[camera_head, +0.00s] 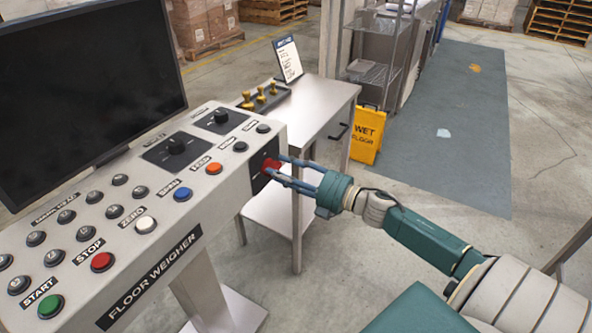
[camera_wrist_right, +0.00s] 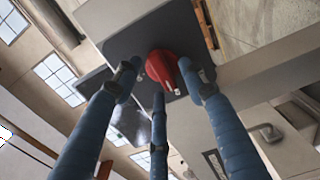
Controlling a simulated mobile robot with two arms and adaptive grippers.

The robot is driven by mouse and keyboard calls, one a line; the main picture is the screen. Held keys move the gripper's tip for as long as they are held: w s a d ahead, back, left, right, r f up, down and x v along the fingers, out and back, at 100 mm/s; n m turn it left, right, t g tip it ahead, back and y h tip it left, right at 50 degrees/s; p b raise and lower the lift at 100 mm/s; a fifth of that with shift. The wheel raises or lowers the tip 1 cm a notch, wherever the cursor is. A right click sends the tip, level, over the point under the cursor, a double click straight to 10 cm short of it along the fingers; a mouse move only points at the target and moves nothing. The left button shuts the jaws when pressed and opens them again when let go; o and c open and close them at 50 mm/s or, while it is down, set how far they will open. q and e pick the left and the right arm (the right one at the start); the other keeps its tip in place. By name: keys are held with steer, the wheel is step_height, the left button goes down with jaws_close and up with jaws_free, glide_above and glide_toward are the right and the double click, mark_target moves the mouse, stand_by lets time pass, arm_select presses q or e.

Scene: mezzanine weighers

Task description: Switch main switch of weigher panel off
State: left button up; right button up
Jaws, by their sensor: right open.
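The weigher panel (camera_head: 128,215) stands at the left in the head view, labelled FLOOR WEIGHER. Its main switch (camera_head: 271,164) is a red rotary knob on a dark plate on the panel's right end face. In the right wrist view the red switch (camera_wrist_right: 164,70) sits on its dark plate (camera_wrist_right: 135,35). My right gripper (camera_head: 281,168) is open, with its blue fingers spread around the red switch. The wrist view shows the fingers (camera_wrist_right: 160,85) around the knob; whether they touch it I cannot tell. My left gripper is not in view.
A black monitor (camera_head: 85,75) stands behind the panel. A metal table (camera_head: 318,98) with stamps and a sign is behind the switch end. A yellow wet floor sign (camera_head: 367,135) stands beyond it. The floor at the right is mostly clear.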

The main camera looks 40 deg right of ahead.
steer(key=v, duration=1.1)
steer(key=shift+s, duration=0.25)
steer(key=shift+d+f, duration=0.1)
